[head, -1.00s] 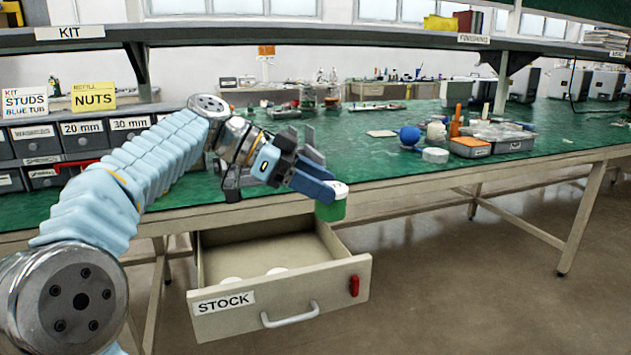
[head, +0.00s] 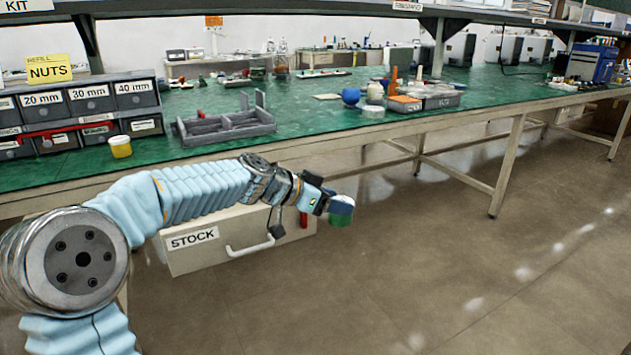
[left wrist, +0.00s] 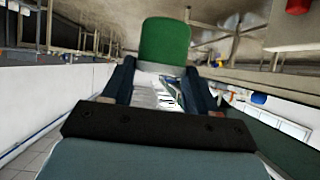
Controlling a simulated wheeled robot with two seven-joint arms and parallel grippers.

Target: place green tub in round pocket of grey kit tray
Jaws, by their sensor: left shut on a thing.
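My left gripper (head: 334,205) is shut on the green tub (head: 341,219), which has a white lid. It holds the tub in the air in front of the bench, beyond the right end of the stock drawer. In the left wrist view the tub (left wrist: 165,40) sits between the fingertips, gripped at its white lid end. A grey tray with compartments (head: 225,127) lies on the green bench top, behind and left of the gripper. Its round pocket cannot be made out. My right gripper is not in view.
A yellow tub (head: 120,147) stands left of the tray by the labelled bins (head: 82,98). A blue ball (head: 350,96) and white tub (head: 372,112) stand farther right. Floor at right is clear.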

